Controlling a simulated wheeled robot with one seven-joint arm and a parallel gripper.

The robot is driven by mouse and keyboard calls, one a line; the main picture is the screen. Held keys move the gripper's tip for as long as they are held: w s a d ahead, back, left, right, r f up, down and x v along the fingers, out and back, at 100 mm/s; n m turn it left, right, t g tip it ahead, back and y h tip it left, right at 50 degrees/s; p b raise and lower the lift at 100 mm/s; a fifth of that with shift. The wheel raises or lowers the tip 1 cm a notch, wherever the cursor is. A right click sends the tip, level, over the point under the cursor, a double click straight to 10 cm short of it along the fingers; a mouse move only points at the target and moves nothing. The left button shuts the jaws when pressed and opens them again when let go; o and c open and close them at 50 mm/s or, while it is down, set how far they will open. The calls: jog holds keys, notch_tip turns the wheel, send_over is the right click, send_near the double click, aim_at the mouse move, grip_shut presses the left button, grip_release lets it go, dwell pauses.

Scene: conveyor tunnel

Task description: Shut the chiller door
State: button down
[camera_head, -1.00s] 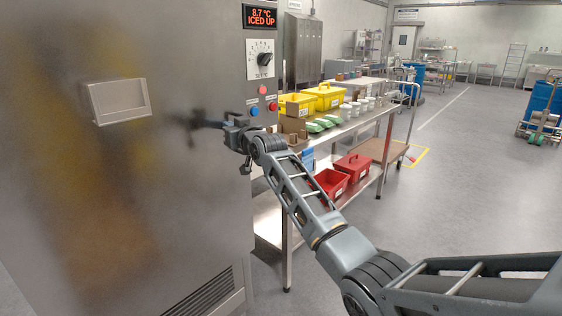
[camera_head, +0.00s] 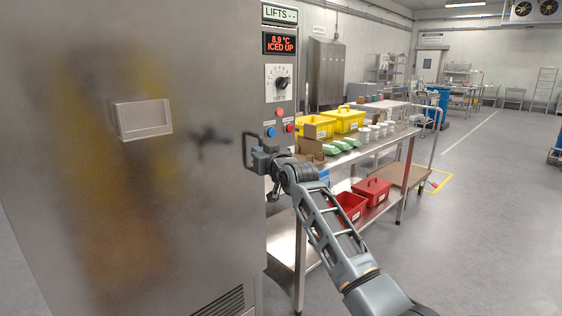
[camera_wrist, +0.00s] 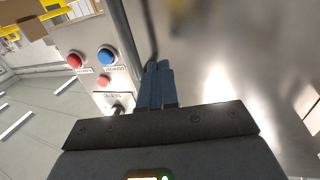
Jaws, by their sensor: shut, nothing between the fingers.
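The chiller door (camera_head: 70,200) is the large brushed steel panel filling the left of the head view. It carries a pale rectangular pull or holder (camera_head: 143,119) and brownish blurred reflections. In the wrist view the shiny door (camera_wrist: 235,60) fills the right side. My gripper (camera_head: 252,150) is at the door's right edge, beside the control panel. Its blue fingers (camera_wrist: 158,72) are shut together and empty, pointing at the steel near a dark vertical seam. Whether they touch the door cannot be told. How far the door stands open is also unclear.
The control panel shows an "8.9 °C ICED UP" display (camera_head: 279,43), a dial (camera_head: 281,83) and coloured buttons. A steel table (camera_head: 365,148) with yellow bins, cups and green packs stands right of it. Red boxes (camera_head: 373,190) sit on its lower shelf. Open floor lies farther right.

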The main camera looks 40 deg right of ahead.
jog(key=s, duration=0.8)
jog(key=shift+d+b, duration=0.3)
jog(key=shift+b, duration=0.05)
jog(key=shift+s+r, duration=0.1)
jog(key=s+a+f+m+g, duration=0.1)
jog(key=s+a+f, duration=1.9)
jog(key=s+f, duration=0.3)
jog(key=s+a+y, duration=0.1)
jog(key=s+a, duration=0.1)
jog(key=s, duration=0.7)
jog(key=s+a+y, duration=0.1)
jog(key=s+a, duration=0.2)
jog(key=s, duration=0.6)
jog(key=s+r+n+g, duration=0.1)
jog(key=s+r, duration=0.2)
jog(key=s, duration=0.4)
jog(key=s+r+n+y, duration=0.1)
jog(key=s+r+n, duration=0.1)
jog(key=s, duration=0.5)
jog(key=shift+s+a+r+g, duration=0.3)
jog(key=shift+a+r+g, duration=0.1)
jog(key=shift+r, duration=0.35)
